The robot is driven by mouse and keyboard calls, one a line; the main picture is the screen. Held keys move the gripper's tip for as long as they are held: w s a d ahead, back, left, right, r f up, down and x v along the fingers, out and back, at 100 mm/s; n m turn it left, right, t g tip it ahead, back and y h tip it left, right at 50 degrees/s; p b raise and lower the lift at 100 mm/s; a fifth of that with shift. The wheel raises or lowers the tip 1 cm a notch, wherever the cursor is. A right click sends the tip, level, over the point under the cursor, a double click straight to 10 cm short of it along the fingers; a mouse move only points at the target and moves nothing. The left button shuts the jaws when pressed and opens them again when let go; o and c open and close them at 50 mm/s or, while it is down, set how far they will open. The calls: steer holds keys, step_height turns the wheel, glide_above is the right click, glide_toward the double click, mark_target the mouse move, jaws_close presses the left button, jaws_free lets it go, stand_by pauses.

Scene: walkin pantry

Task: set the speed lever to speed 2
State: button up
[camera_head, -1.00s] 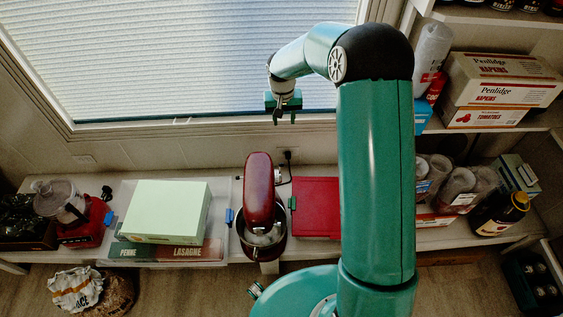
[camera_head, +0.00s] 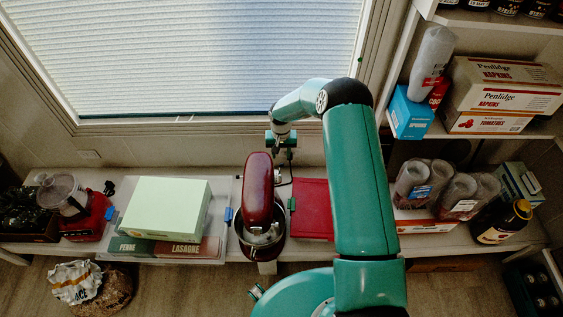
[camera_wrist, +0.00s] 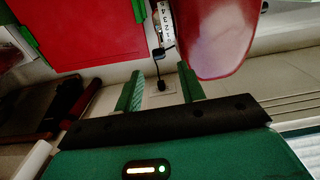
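A dark red stand mixer (camera_head: 258,190) with a metal bowl (camera_head: 262,236) stands on the shelf; its red head (camera_wrist: 216,38) also fills the upper right of the wrist view. Beside the head, a pale numbered strip (camera_wrist: 165,22) shows the speed marks. A small metallic piece, perhaps the lever, is by the strip's lower end; its setting cannot be made out. My gripper (camera_head: 281,154) hangs behind and to the right of the mixer head. In the wrist view my gripper (camera_wrist: 160,88) has its two green fingers wide apart, with nothing between them.
A red box (camera_head: 313,208) lies flat right of the mixer. A pale green box (camera_head: 165,208) on flat packages sits to the left, and a food processor (camera_head: 77,205) farther left. Plastic cups (camera_head: 412,180) stand at the right. A black cord runs to a wall socket.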

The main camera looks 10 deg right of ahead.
mark_target(279, 175)
step_height(279, 175, down, 6)
steer(key=shift+r, duration=0.1)
jaws_close()
